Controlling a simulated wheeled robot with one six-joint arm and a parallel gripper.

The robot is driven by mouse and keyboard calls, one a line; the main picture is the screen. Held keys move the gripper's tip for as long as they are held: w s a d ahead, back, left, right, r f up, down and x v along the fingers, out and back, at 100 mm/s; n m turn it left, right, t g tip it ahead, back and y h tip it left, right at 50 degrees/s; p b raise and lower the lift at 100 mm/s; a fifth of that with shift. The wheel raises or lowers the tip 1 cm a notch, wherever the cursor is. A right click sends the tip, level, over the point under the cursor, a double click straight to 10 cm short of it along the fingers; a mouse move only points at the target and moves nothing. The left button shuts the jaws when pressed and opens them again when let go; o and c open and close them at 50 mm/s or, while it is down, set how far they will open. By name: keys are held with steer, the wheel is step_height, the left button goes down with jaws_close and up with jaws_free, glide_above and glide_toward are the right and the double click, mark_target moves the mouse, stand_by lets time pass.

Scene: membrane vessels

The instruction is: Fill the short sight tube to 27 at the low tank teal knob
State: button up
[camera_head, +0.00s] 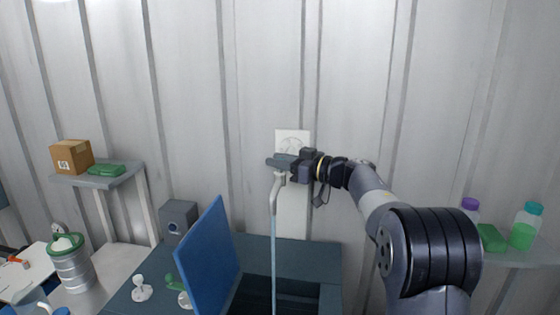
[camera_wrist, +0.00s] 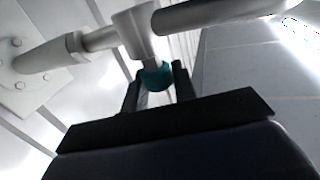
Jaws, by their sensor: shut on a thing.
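The teal knob (camera_wrist: 157,76) sits on a pale tap body (camera_wrist: 136,30) in the wrist view, between my gripper's two dark fingers (camera_wrist: 158,90). My gripper (camera_head: 284,164) is shut on the knob and stands at the wall tap in the head view, where it hides the knob. The grey spout (camera_head: 274,195) bends down below it. A thin blue stream (camera_head: 274,265) runs from the spout down towards a dark opening in the counter. I cannot make out a sight tube or its scale in either view.
A blue upright panel (camera_head: 210,258) stands left of the stream on the dark counter (camera_head: 300,252). A white wall plate (camera_head: 292,137) is behind the tap. A grey box (camera_head: 178,217) and white fittings (camera_head: 141,289) are left. A shelf with bottles (camera_head: 526,227) is right.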

steer(key=n+g+y, duration=0.1)
steer(key=n+g, duration=0.1)
steer(key=g, duration=0.1)
steer(key=n+g+y, duration=0.1)
steer(key=n+g, duration=0.1)
steer(key=g, duration=0.1)
steer(key=shift+n+g, duration=0.3)
steer(key=shift+g, duration=0.2)
steer(key=shift+r+n+g, duration=0.15)
steer(key=shift+n+g, duration=0.25)
steer(key=o, duration=1)
steer(key=shift+c, duration=0.2)
steer(key=d, duration=1)
steer(key=shift+s+d, duration=0.25)
steer(key=shift+d, duration=0.15)
